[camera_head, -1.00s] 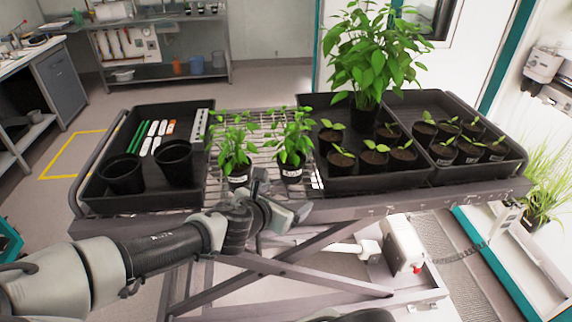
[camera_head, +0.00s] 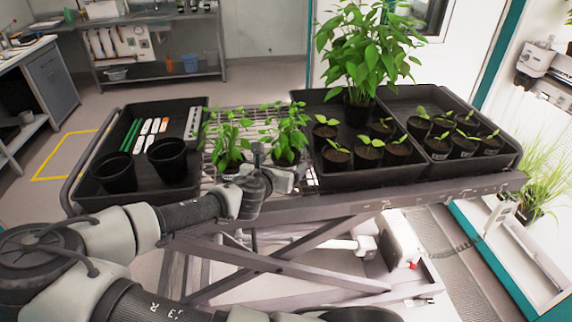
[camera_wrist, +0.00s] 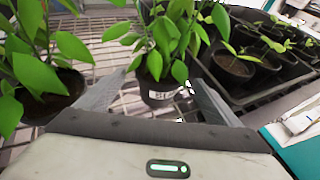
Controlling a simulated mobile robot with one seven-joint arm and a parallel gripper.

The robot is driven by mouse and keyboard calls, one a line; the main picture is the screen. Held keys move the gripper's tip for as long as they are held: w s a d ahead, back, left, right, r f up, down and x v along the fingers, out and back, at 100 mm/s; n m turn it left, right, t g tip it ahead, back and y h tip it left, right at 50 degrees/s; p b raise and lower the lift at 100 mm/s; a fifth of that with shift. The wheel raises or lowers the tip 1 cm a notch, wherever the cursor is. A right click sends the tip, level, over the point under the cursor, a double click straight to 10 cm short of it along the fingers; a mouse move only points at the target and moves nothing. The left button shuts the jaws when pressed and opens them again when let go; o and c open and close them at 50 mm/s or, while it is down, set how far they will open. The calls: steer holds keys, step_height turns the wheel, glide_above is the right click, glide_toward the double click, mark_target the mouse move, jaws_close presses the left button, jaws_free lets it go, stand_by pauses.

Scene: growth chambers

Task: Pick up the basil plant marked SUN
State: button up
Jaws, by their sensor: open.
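Two leafy plants in black pots stand side by side on the wire-mesh middle of the cart: a left plant (camera_head: 230,138) and a right plant (camera_head: 289,128). My gripper (camera_head: 280,168) is open, low at the cart's front edge, just in front of the right plant. In the wrist view, the right plant's pot (camera_wrist: 155,88) stands ahead between my open fingers (camera_wrist: 158,98), with none of it clearly gripped. Its white label shows, but the lettering is too small to read surely. The left plant (camera_wrist: 38,70) is outside the left finger. Its label is mostly hidden in the head view.
A black tray (camera_head: 82,190) on the left holds two empty pots and coloured markers. Black trays on the right hold several seedlings, close beside the right plant, and a tall leafy plant (camera_head: 362,50). The cart's front rail (camera_head: 400,197) runs below my gripper.

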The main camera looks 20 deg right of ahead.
mark_target(287, 157)
steer(key=x, duration=0.5)
steer(key=shift+d, duration=0.1)
steer(key=shift+c, duration=0.3)
steer(key=c, duration=1.1)
steer(key=shift+c, duration=0.7)
steer(key=shift+r, duration=0.2)
